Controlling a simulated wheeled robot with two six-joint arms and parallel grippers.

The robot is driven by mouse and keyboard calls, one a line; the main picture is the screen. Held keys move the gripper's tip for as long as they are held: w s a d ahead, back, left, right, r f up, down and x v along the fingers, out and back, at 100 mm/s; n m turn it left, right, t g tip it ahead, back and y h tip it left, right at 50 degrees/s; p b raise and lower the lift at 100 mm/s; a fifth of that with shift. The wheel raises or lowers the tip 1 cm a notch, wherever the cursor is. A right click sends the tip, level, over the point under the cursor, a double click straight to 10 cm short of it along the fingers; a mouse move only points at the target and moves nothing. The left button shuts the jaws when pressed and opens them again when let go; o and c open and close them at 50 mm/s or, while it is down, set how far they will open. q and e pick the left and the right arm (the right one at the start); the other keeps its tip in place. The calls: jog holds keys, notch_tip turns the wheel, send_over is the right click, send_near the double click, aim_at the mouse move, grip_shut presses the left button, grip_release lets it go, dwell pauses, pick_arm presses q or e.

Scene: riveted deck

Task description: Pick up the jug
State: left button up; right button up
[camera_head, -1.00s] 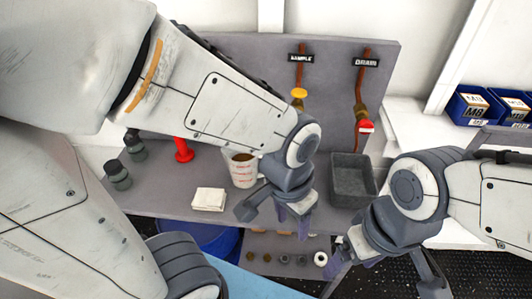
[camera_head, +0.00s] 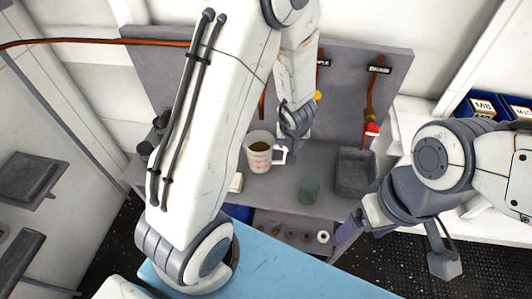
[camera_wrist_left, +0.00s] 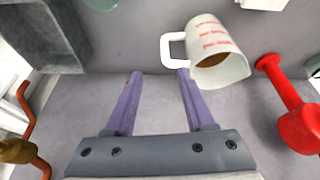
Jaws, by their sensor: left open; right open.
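The jug (camera_head: 259,157) is a white measuring jug with red markings and brown liquid inside, standing upright on the grey bench. Its handle points right in the head view. In the left wrist view the jug (camera_wrist_left: 218,62) is just beyond my fingertips, with its handle on the left. My left gripper (camera_wrist_left: 160,74) is open and empty; one purple finger ends close to the handle, and I cannot tell whether they touch. In the head view the left gripper (camera_head: 297,122) is behind and right of the jug, its fingers mostly hidden. My right gripper (camera_head: 395,250) is open and empty, off to the right.
A green translucent cup (camera_head: 310,190) and a grey bin (camera_head: 356,180) stand right of the jug. Pipes with valves run up the back panel (camera_head: 340,75). A red object (camera_wrist_left: 300,125) stands on the jug's other side. A white pad (camera_head: 236,183) lies in front.

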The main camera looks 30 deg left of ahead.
aim_at(267, 154)
pick_arm(q)
jog(key=shift+n+y, duration=0.3)
jog(key=shift+y, duration=0.1)
jog(key=b+x, duration=0.2)
jog(key=x, duration=0.2)
jog(key=b+x, duration=0.2)
jog(key=x, duration=0.1)
jog(key=s+b+x, duration=0.1)
jog(key=b+x, duration=0.1)
jog(key=x, duration=0.2)
jog(key=shift+w+f, duration=0.1)
jog(key=shift+f, duration=0.5)
grip_shut()
jog(key=shift+r, duration=0.1)
dwell(0.3)
